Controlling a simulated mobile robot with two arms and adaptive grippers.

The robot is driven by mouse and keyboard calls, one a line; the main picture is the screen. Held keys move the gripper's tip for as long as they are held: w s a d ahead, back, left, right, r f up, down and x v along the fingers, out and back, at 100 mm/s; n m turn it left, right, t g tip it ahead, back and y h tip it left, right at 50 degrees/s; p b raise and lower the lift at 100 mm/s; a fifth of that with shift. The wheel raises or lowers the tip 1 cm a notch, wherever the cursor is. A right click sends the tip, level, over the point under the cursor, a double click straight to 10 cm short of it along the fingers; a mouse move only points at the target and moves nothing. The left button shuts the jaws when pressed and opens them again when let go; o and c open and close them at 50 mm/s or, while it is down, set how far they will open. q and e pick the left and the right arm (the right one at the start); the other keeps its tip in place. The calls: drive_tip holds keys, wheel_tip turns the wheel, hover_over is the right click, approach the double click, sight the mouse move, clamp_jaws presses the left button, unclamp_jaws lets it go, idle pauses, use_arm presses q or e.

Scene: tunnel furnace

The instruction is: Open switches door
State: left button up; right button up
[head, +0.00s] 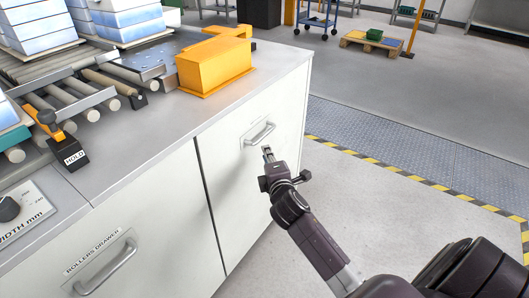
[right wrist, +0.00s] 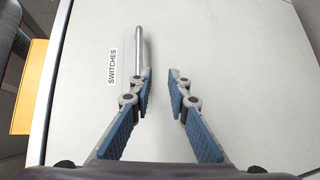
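The switches door (head: 240,185) is a white panel at the right end of the cabinet front, and it looks shut. Its metal handle (head: 259,132) is near the top of the panel. In the right wrist view the handle (right wrist: 139,45) stands beside a label reading SWITCHES (right wrist: 112,66). My right gripper (head: 267,151) is in front of the door, just below the handle in the head view. In the right wrist view its fingers (right wrist: 161,85) are apart with nothing between them; the handle is by the left fingertip. Whether they touch is unclear. My left gripper is not in view.
The rollers drawer handle (head: 106,268) is on the panel to the left. A yellow box (head: 214,66) and a roller conveyor (head: 75,90) are on the counter above. Open floor (head: 370,200) with a yellow-black striped edge lies to the right of the cabinet.

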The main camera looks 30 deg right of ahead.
sight(265, 133)
drive_tip(key=shift+t+h, duration=0.3)
drive_tip(key=w+d, duration=0.1)
drive_tip(key=w, duration=0.1)
drive_tip(key=w+d+r+b, duration=0.1)
drive_tip(key=w+d+r, duration=0.1)
drive_tip(key=w, duration=0.1)
drive_tip(key=shift+w, duration=0.35)
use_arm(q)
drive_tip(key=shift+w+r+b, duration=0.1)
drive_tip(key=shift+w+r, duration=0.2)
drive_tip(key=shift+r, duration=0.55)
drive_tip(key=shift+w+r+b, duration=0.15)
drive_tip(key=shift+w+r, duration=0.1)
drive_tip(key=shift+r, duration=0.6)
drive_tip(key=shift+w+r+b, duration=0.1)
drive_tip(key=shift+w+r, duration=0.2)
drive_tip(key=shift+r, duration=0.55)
use_arm(e)
drive_tip(key=shift+x, duration=0.8)
drive_tip(key=shift+c, duration=0.3)
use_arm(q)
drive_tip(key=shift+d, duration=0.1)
use_arm(e)
clamp_jaws()
